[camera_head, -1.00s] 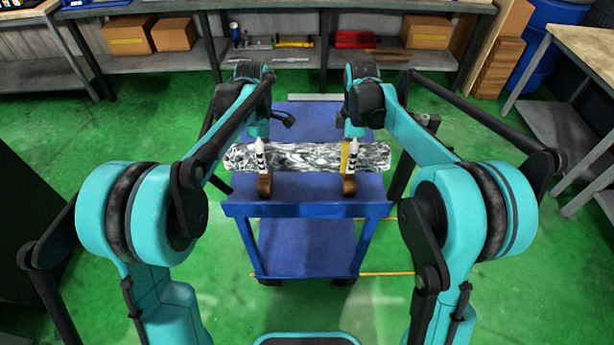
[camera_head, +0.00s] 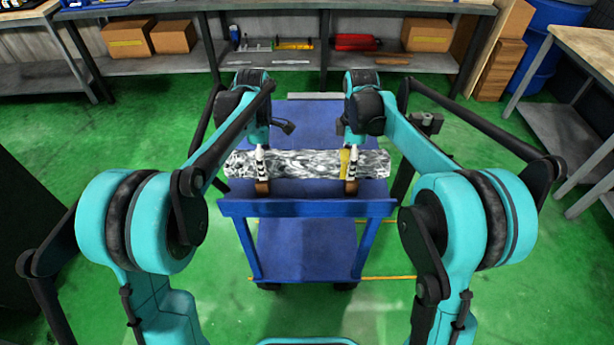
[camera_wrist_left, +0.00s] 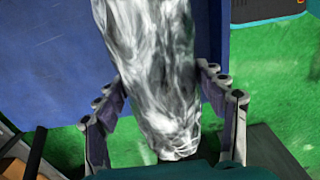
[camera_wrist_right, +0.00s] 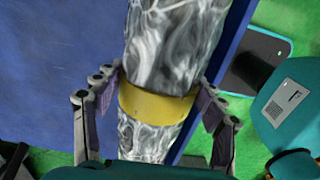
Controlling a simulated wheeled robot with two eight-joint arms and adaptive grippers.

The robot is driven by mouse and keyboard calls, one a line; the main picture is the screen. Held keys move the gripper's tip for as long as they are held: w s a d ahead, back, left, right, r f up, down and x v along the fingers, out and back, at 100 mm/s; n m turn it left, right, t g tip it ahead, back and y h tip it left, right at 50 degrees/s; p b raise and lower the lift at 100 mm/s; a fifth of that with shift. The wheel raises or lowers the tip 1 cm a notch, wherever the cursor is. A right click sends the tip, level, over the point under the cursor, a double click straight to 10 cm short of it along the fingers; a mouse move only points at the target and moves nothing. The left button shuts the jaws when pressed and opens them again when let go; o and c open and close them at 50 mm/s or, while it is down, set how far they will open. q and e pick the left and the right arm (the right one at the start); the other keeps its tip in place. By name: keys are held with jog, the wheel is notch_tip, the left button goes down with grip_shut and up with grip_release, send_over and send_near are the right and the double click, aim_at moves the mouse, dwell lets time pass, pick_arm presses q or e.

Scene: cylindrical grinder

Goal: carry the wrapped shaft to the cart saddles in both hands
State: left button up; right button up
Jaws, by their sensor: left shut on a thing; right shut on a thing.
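The wrapped shaft (camera_head: 300,163) lies level across the blue cart (camera_head: 307,208) in the head view, in shiny grey wrap with a yellow band (camera_wrist_right: 155,105) near its right end. My left gripper (camera_head: 262,165) is shut on the shaft near its left end; its fingers flank the wrap in the left wrist view (camera_wrist_left: 160,100). My right gripper (camera_head: 351,165) is shut on it at the yellow band. Brown saddles (camera_head: 262,187) (camera_head: 351,187) show just below the shaft at both grippers. Whether the shaft touches them cannot be told.
The cart's lower shelf (camera_head: 305,248) is empty. A shelf bench with cardboard boxes (camera_head: 125,38) and tools stands behind. A workbench (camera_head: 585,50) is at the right. Green floor is clear around the cart.

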pick_arm(q)
jog(key=o, duration=1.6)
jog(key=shift+f, duration=0.1)
jog(key=shift+c, duration=0.2)
pick_arm(e)
jog(key=o, duration=1.6)
jog(key=shift+f, duration=0.15)
jog(key=shift+c, duration=0.2)
pick_arm(q)
jog(key=o, duration=0.3)
jog(key=shift+s, duration=0.1)
pick_arm(e)
jog(key=o, duration=0.3)
jog(key=shift+s, duration=0.1)
pick_arm(q)
notch_tip(320, 180, up, 12)
pick_arm(e)
jog(key=shift+r, duration=0.4)
notch_tip(320, 180, up, 12)
jog(key=shift+f, duration=0.1)
